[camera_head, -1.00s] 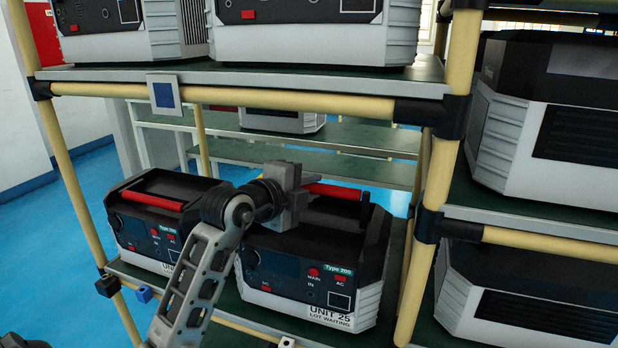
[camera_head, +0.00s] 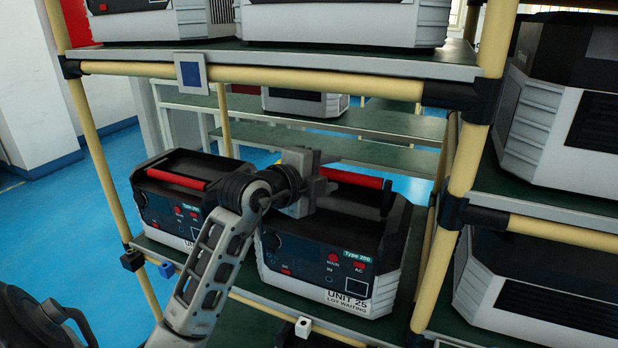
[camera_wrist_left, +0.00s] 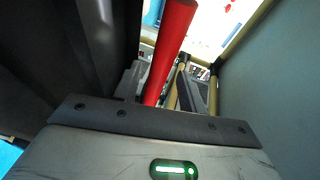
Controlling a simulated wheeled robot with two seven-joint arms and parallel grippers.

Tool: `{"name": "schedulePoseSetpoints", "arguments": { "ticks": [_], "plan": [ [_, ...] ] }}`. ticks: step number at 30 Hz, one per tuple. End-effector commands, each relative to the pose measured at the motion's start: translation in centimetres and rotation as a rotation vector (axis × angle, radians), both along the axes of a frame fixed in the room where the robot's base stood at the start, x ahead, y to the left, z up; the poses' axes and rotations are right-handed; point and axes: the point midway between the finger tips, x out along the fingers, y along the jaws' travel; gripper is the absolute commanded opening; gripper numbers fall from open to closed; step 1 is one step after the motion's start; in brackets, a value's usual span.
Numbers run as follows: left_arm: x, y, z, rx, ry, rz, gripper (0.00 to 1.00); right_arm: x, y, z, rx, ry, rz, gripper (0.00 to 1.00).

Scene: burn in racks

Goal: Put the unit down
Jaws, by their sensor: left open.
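Unit 25 (camera_head: 330,255), a black and light grey box labelled "UNIT 25 LOT WAITING", sits upright on the green lower shelf (camera_head: 240,296) of the rack. Its red top handle (camera_head: 350,178) runs across the top, and the left part is hidden by my gripper. My left gripper (camera_head: 312,182) is open at the handle's left part. In the left wrist view the red handle (camera_wrist_left: 170,50) runs away from the gripper body. Whether the fingers touch the handle cannot be told. My right gripper does not show.
A similar unit with a red handle (camera_head: 176,180) stands close on the left. The upper shelf edge (camera_head: 300,66) and a beige front rail (camera_head: 250,84) pass above. A beige post (camera_head: 455,180) stands close on the right, with more units beyond.

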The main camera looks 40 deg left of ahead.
Motion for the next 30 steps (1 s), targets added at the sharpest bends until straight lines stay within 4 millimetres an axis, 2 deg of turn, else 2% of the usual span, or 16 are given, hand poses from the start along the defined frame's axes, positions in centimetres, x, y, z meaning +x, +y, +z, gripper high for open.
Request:
{"name": "schedulePoseSetpoints", "arguments": {
  "ticks": [12,18,23,26,29,30],
  "plan": [
    [-8.4,0.7,1.8,0.001,0.002,0.001,0.41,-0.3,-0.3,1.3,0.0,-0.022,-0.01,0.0],
    [-10.4,0.8,2.2,0.0,0.003,0.0,0.41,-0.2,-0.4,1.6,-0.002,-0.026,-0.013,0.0],
    [-10.7,0.8,2.3,0.0,0.001,-0.004,0.41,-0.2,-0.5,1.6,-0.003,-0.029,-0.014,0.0],
    [-10.6,-0.6,2.2,-0.013,-0.021,-0.063,0.41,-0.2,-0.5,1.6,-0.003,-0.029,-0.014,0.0],
    [-10.7,-4.6,2.3,-0.068,-0.096,-0.22,0.41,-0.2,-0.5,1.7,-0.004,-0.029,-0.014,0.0],
    [-11.0,-6.6,2.5,-0.112,-0.145,-0.297,0.41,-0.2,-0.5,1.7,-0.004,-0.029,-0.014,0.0]
  ]
}}
